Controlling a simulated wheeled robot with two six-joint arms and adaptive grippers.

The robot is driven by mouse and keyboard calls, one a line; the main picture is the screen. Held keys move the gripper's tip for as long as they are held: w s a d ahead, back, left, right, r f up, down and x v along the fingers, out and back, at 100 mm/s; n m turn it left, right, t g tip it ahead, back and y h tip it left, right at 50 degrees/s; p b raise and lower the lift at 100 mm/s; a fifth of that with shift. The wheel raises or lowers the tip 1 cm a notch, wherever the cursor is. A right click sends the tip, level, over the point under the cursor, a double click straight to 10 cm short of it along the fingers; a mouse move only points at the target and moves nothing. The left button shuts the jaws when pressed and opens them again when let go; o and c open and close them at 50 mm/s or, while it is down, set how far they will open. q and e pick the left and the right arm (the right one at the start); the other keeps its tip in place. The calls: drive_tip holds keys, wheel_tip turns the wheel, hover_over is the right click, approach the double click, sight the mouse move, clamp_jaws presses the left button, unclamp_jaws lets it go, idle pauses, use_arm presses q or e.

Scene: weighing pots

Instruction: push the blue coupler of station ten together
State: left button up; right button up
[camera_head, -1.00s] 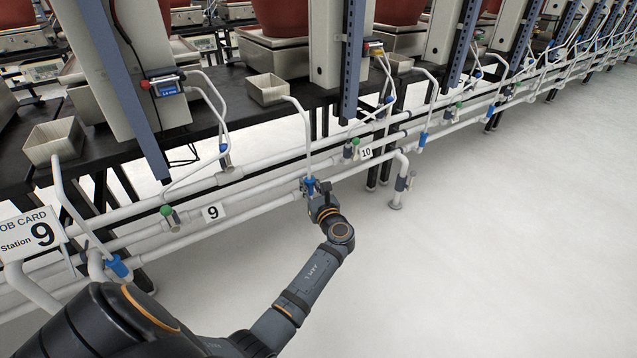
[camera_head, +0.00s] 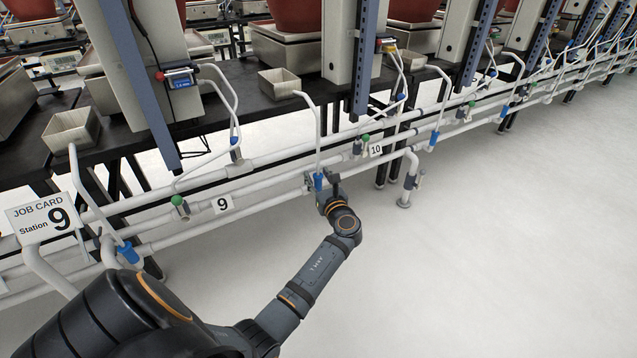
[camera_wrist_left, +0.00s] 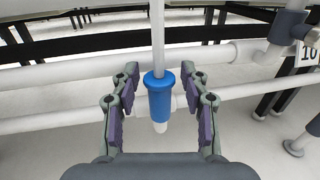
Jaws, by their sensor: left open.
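The blue coupler (camera_head: 318,182) sits at the lower end of a thin white pipe that comes down between the 9 and 10 tags. In the left wrist view the blue coupler (camera_wrist_left: 160,97) stands upright, with a pale stub below it. My left gripper (camera_head: 327,190) is at the coupler; in the left wrist view its open fingers (camera_wrist_left: 160,108) stand either side of the coupler, with gaps on both sides. The fingers look apart from it. My right gripper is not in view.
White horizontal pipes (camera_head: 270,190) run behind the coupler. The number 10 tag (camera_head: 375,150) is to the right, the number 9 tag (camera_head: 222,203) to the left. A grey-fitted pipe leg (camera_head: 409,182) stands right of my gripper. The floor at right is clear.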

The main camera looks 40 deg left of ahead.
use_arm(q)
wheel_tip(320, 180, up, 8)
drive_tip(key=shift+r, duration=0.1)
idle(0.5)
